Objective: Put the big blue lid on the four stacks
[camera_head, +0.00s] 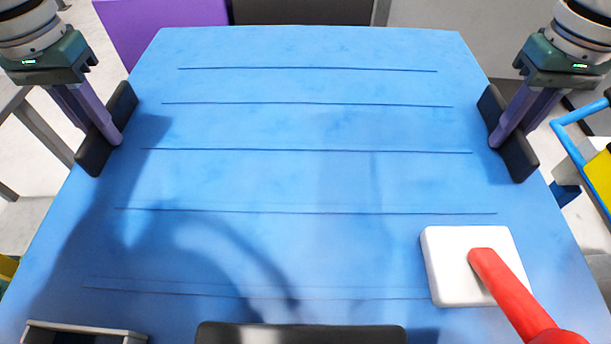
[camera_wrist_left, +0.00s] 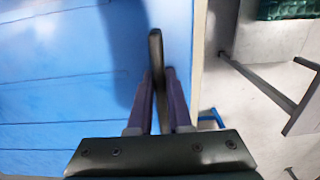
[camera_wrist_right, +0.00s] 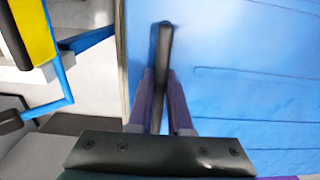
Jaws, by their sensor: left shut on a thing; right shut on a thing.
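The big blue lid (camera_head: 300,130) is a wide ribbed panel that fills most of the head view. It has a black handle at the left edge (camera_head: 90,155) and another at the right edge (camera_head: 521,162). My left gripper (camera_head: 112,132) is shut on the left handle, which also shows between its fingers in the left wrist view (camera_wrist_left: 155,48). My right gripper (camera_head: 501,135) is shut on the right handle, which shows in the right wrist view (camera_wrist_right: 165,42). The stacks are not visible. I cannot tell whether the lid rests on anything.
A white square block (camera_head: 448,265) with a red handle (camera_head: 510,292) shows over the lid's lower right. Black parts show at the bottom edge. A purple panel (camera_head: 160,35) stands behind at left. A blue frame (camera_head: 568,140) with a yellow part is beyond the right edge.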

